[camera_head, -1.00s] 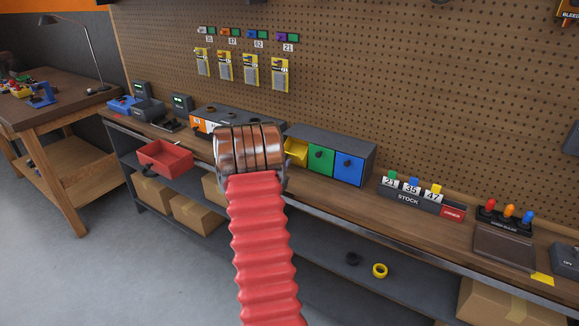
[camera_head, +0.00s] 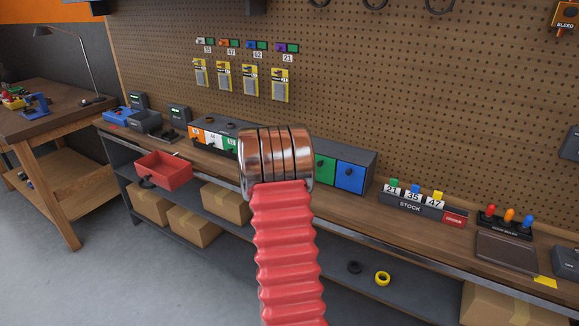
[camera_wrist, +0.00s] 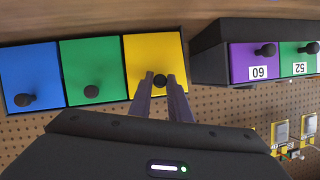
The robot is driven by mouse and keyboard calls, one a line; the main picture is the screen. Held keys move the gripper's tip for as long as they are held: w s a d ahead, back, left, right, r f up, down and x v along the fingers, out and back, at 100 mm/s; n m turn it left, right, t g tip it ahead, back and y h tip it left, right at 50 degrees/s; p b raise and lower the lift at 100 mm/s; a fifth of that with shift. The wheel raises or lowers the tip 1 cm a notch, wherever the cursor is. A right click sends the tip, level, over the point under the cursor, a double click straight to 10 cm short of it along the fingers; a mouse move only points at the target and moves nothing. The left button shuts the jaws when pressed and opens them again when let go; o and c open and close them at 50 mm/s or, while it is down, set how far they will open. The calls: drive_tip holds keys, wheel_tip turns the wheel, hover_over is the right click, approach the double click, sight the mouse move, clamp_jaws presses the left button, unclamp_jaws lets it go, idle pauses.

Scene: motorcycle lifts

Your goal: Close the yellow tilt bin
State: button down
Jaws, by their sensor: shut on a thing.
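The yellow tilt bin (camera_wrist: 150,52) shows in the wrist view, which looks upside down, beside the green bin (camera_wrist: 92,62) and the blue bin (camera_wrist: 28,68). Its front looks about level with theirs; I cannot see a clear gap. My gripper (camera_wrist: 161,82) has its two fingers around the black knob (camera_wrist: 160,80) of the yellow bin and is shut on it. In the head view my red arm and its copper-coloured end hide the yellow bin and the gripper. The green bin (camera_head: 325,171) and blue bin (camera_head: 350,177) show just right of the arm.
A dark cabinet (camera_wrist: 207,62) with numbered purple and green fronts stands close beside the yellow bin. The stock board (camera_head: 410,205) stands on the bench at right. Pegboard (camera_head: 400,100) rises behind.

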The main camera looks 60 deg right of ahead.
drive_tip(key=shift+w+d+r, duration=0.1)
drive_tip(key=shift+d+r, duration=0.7)
drive_tip(key=shift+d, duration=0.1)
drive_tip(key=shift+d+r, duration=0.1)
drive_tip(key=shift+r, duration=0.1)
drive_tip(key=c, duration=1.7)
unclamp_jaws()
drive_tip(key=shift+d, duration=0.1)
drive_tip(key=shift+o, duration=0.2)
drive_tip(key=shift+s, duration=0.3)
drive_tip(key=v, duration=1.3)
drive_tip(key=shift+w+a+f, duration=0.25)
drive_tip(key=shift+a, duration=0.3)
